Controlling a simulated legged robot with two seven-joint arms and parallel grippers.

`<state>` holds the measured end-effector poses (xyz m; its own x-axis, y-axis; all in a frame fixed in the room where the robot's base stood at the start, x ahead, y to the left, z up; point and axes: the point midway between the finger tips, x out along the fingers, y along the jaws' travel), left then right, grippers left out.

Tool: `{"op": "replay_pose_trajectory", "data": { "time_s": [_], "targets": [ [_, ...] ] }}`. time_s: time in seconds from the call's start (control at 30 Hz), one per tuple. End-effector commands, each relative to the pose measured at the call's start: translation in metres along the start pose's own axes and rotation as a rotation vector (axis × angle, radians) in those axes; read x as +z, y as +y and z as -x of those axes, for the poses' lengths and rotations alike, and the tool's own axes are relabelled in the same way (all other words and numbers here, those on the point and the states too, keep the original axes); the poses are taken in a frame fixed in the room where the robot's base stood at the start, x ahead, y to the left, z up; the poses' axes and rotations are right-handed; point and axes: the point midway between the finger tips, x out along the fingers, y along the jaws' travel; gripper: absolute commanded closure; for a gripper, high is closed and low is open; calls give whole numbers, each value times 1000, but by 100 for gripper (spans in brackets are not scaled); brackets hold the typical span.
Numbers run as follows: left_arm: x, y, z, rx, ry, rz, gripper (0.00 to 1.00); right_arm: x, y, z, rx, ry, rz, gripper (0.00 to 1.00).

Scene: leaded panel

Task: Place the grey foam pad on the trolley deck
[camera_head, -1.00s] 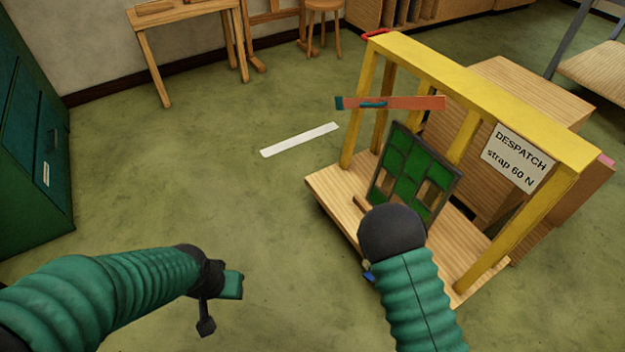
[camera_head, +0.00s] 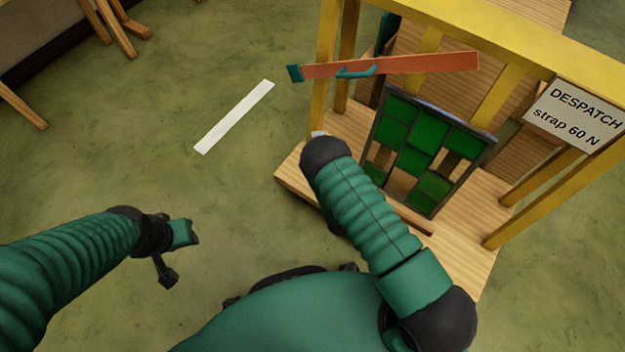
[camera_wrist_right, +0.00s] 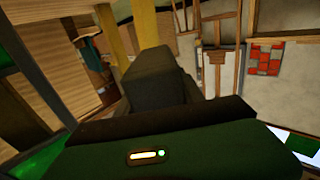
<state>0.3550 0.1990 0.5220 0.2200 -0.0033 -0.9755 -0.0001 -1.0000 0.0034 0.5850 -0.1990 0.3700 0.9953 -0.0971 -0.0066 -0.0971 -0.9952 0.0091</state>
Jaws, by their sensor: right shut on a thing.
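The trolley deck (camera_head: 465,255) is pale wood under a yellow frame, at the right of the head view. A leaded panel (camera_head: 425,150) with green panes stands tilted on it. My right gripper (camera_head: 319,135) is over the deck's left end, mostly hidden behind my dark wrist. A bit of light grey shows at its tip. In the right wrist view a dark grey block (camera_wrist_right: 155,75), seemingly the foam pad, sits at the gripper, which is shut on it. Whether it touches the deck is hidden. My left gripper (camera_head: 178,250) is over the floor, away from the trolley; its jaws are unclear.
An orange bar (camera_head: 420,65) with a teal handle crosses in front of the yellow posts above the panel. A sign (camera_head: 575,115) reads DESPATCH strap 60 N. A white strip (camera_head: 234,117) lies on the green floor.

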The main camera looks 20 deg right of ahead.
Motion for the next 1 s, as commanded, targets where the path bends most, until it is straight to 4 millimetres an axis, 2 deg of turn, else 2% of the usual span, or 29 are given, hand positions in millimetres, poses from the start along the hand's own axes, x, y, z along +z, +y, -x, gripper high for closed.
{"op": "replay_pose_trajectory", "data": {
  "time_s": [0.03,0.17,0.33,0.6,0.97,1.0],
  "targets": [
    [2,0,-8,0,0,0,64,20,1,-3,13,0,-4,93],
    [4,0,-17,0,0,0,64,43,1,-6,27,-2,-6,93],
    [11,0,-45,0,0,0,64,84,0,-6,26,-2,-4,93],
    [18,0,-76,0,0,0,64,129,0,-7,26,-1,-4,93],
    [18,0,-76,0,1,0,64,132,0,-7,26,-2,-4,93],
    [18,0,-75,0,0,0,64,131,0,-7,26,-2,-4,50]
  ]
}}
